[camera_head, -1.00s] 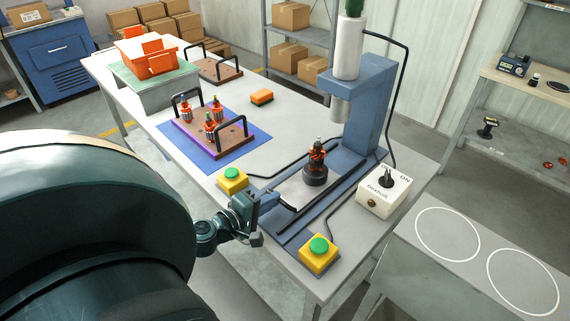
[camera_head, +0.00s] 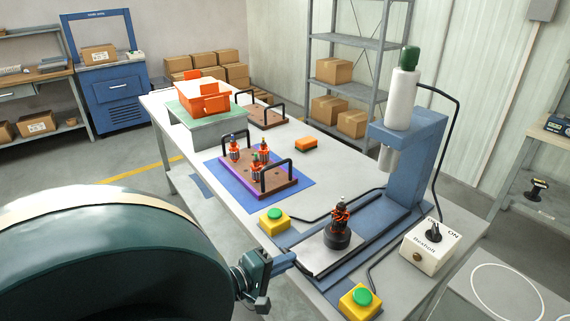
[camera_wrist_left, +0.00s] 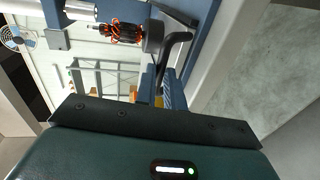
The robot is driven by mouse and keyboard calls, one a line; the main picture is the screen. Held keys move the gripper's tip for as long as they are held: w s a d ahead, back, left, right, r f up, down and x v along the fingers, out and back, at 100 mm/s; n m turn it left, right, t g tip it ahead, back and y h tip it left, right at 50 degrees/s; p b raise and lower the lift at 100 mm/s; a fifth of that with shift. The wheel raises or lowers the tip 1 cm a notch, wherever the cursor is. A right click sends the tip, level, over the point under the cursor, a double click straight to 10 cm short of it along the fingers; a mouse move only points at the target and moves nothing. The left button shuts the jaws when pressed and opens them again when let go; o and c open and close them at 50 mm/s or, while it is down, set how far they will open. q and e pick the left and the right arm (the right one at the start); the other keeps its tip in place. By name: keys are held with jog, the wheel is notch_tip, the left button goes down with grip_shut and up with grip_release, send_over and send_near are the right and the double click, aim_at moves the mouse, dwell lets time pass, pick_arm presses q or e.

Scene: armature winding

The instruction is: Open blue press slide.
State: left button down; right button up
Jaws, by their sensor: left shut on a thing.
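The blue press (camera_head: 410,165) stands at the right end of the table. Its slide (camera_head: 322,260) is drawn out in front of the column, carrying an upright armature (camera_head: 340,214) in a dark round holder (camera_head: 337,236), clear of the ram (camera_head: 389,158). My right gripper is not in view.
Two yellow boxes with green buttons (camera_head: 274,220) (camera_head: 360,300) flank the slide. A white switch box (camera_head: 430,247) with a cable stands right of the press. A brown fixture (camera_head: 258,178) with several armatures sits on a blue mat (camera_head: 306,182). Orange bins (camera_head: 203,95) stand farther back.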

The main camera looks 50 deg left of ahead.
pick_arm(q)
jog(key=c, duration=1.5)
grip_release()
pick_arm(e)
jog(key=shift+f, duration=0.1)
